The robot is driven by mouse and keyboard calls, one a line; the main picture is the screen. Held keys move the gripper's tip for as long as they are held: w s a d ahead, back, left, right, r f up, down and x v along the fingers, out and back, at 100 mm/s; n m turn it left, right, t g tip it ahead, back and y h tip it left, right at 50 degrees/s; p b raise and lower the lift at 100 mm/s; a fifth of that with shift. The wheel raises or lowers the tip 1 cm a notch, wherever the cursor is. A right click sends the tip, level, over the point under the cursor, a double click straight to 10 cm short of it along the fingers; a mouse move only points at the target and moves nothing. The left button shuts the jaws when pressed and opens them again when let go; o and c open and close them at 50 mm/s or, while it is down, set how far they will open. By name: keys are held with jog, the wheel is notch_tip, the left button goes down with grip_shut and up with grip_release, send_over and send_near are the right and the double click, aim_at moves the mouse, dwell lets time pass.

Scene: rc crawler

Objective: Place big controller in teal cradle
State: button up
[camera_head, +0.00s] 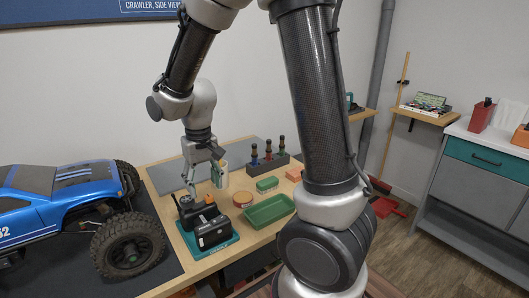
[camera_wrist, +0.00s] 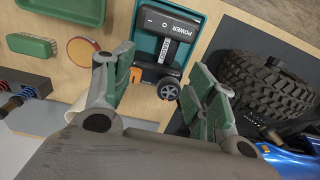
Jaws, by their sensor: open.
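The big controller is black, with a box-like base marked POWER (camera_wrist: 168,24) and a wheel and orange part at its other end. In the head view the controller (camera_head: 213,231) lies on the teal cradle (camera_head: 234,239) at the front of the bench. The cradle also shows around the base in the wrist view (camera_wrist: 146,20). The wheel end appears to reach past the cradle's edge; I cannot tell how fully it is seated. My gripper (camera_wrist: 163,78) is open and empty, its green-padded fingers apart on either side of the wheel end. In the head view my gripper (camera_head: 196,184) is above the controller.
A blue truck (camera_head: 60,200) with big tyres stands close on the left on a dark mat. Right of the cradle are a red-rimmed tin (camera_head: 242,199), a green tray (camera_head: 270,210) and a green brush (camera_head: 267,184). Behind are a pale cup (camera_head: 221,178) and a tool rack (camera_head: 267,164).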

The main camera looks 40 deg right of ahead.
jog(key=s+d+r+t, duration=0.2)
jog(key=s+d+r, duration=0.4)
jog(key=s+r, duration=0.2)
jog(key=s+d+r+t, duration=0.1)
jog(key=s+d+r, duration=0.5)
jog(key=s, duration=0.4)
jog(key=shift+d+r+t, duration=0.4)
jog(key=shift+r, duration=0.5)
